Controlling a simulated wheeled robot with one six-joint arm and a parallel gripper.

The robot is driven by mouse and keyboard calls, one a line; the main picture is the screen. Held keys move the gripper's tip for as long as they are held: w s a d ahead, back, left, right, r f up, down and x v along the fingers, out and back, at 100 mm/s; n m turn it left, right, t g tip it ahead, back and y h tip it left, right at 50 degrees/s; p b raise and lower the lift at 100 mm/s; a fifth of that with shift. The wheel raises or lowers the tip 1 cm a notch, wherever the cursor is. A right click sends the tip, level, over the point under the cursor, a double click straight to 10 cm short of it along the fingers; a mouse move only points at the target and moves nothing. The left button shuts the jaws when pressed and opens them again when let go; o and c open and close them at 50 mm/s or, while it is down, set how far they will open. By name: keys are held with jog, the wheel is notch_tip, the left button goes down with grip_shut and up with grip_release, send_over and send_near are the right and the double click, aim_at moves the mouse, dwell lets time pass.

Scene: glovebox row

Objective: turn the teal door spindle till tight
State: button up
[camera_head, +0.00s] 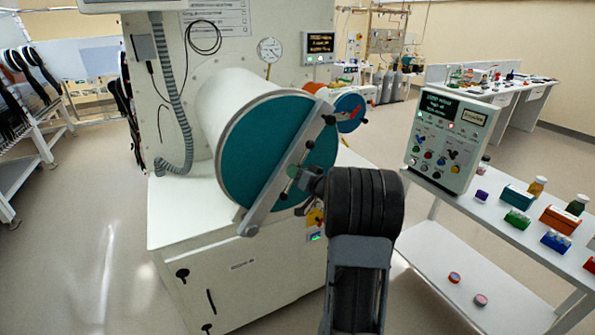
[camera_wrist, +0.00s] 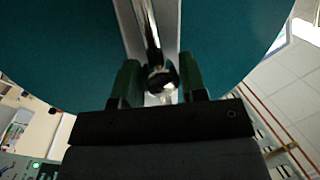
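The large round teal door (camera_head: 250,150) closes the white cylinder, with a grey clamp bar (camera_head: 262,208) slanting across it. The door's spindle (camera_head: 309,145) sits near the middle of this bar, with a thin metal handle and dark knobs. My gripper (camera_head: 303,181) is at the lower end of the handle, in front of the door. In the wrist view, the metal handle (camera_wrist: 149,30) runs down to a shiny round end between the two green fingers of my gripper (camera_wrist: 161,82). The fingers stand apart on either side of it, with a narrow gap visible at the left.
A smaller blue round door (camera_head: 349,112) with a red handle is behind right. A control box (camera_head: 450,138) stands on a white bench (camera_head: 470,222) at right with bottles and small boxes. A ribbed hose (camera_head: 172,90) hangs at left. Floor at left is clear.

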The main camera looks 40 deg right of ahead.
jog(key=shift+w, duration=0.15)
jog(key=shift+c, duration=0.5)
grip_shut()
